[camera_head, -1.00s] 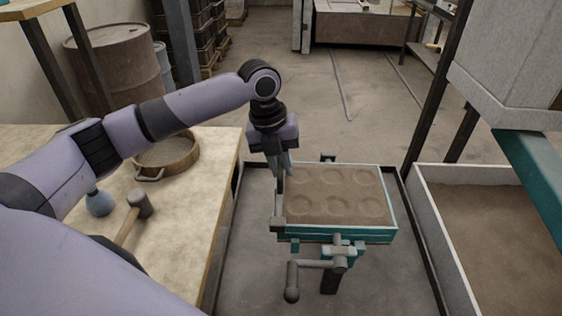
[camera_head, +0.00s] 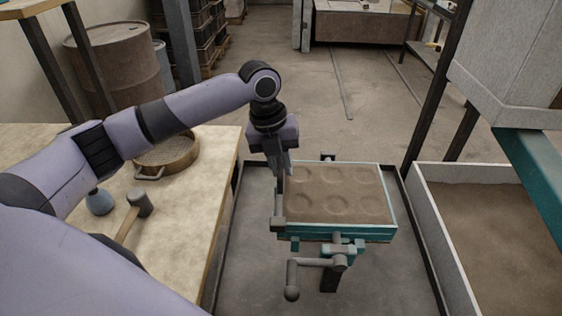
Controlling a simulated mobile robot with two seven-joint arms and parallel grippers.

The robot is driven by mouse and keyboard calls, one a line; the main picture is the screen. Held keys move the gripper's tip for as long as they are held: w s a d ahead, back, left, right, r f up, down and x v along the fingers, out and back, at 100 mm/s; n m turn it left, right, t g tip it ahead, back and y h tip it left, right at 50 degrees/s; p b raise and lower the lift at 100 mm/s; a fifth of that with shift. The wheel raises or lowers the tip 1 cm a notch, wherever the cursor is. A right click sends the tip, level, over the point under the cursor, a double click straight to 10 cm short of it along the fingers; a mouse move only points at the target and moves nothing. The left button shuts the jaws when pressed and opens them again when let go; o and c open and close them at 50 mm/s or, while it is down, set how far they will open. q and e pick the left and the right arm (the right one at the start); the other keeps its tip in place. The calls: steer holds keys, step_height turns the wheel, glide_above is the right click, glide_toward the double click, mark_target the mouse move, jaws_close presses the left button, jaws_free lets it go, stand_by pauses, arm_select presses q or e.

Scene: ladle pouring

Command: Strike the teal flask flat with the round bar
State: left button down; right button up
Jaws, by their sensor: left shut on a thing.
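The teal flask (camera_head: 392,218) is a shallow rectangular box full of brown sand, with several round hollows in the sand's top. It stands level at the centre right. My left gripper (camera_head: 284,172) points down at the flask's left edge and is shut. A narrow grey piece (camera_head: 277,208) shows below its fingers along that edge, and I take it to be the round bar. Most of the bar is hidden by the fingers or blends with the rim. I cannot tell whether it touches the sand. My right gripper is not in view.
A grey crank (camera_head: 292,280) and a clamp sit under the flask's front. A pale sand bin (camera_head: 455,262) stands at the right. The left bench (camera_head: 205,215) holds a round sieve (camera_head: 180,157), a mallet (camera_head: 139,203) and a blue-grey bottle (camera_head: 99,202). Floor beyond the flask is clear.

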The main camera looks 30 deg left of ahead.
arm_select(q)
steer(key=shift+f, duration=0.75)
glide_toward(374, 192)
steer(key=shift+s+a+f, duration=0.5)
steer(key=shift+a+f, duration=0.1)
steer(key=shift+a, duration=0.45)
steer(key=shift+s+a+f, duration=0.55)
steer(key=shift+a+f, duration=0.1)
steer(key=shift+a, duration=0.4)
steer(key=shift+s+a+f, duration=0.5)
steer(key=shift+a+f, duration=0.1)
steer(key=shift+a, duration=0.5)
steer(key=shift+w+d, duration=0.35)
steer(key=shift+d, duration=0.35)
steer(key=shift+w+d, duration=0.3)
steer(key=shift+d, duration=0.4)
steer(key=shift+w+d, duration=0.35)
steer(key=shift+d, duration=0.35)
steer(key=shift+w+d+b, duration=0.3)
steer(key=shift+d+b, duration=0.1)
steer(key=shift+d, duration=0.35)
steer(key=shift+w+d+b, duration=0.35)
steer(key=shift+d, duration=0.4)
steer(key=shift+w+d+b, duration=0.35)
steer(key=shift+d, duration=0.2)
steer(key=shift+a+p, duration=0.1)
steer(key=shift+p, duration=0.45)
